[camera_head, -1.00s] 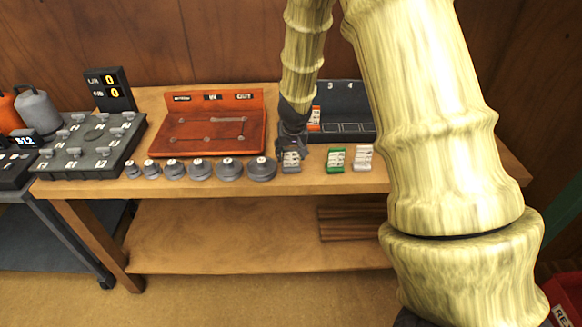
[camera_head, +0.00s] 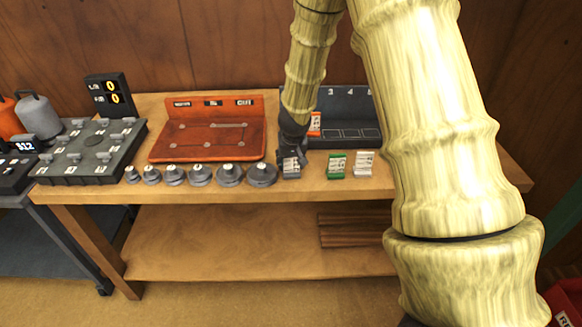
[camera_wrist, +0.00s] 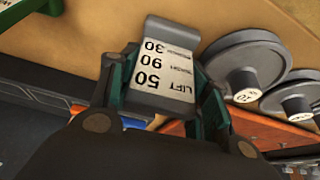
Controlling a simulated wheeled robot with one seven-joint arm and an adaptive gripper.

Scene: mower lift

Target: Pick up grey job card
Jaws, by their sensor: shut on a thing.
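The grey job card (camera_wrist: 163,72) is between the two fingers of my gripper (camera_wrist: 165,95) in the wrist view. It is a grey holder with a white face printed "LIFT" and the numbers 50, 90 and 30. The fingers are shut on its two sides. In the head view the grey card (camera_head: 291,166) shows at the tip of my gripper (camera_head: 291,152), at the front of the bench right of the grey weights. I cannot tell whether its foot touches the bench top.
A green card (camera_head: 336,165) and a white card (camera_head: 364,164) stand to the right. Several grey weights (camera_head: 230,174) line the front edge to the left. Behind are a red-orange board (camera_head: 207,135) and a dark rack (camera_head: 352,103) holding an orange card (camera_head: 315,123).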

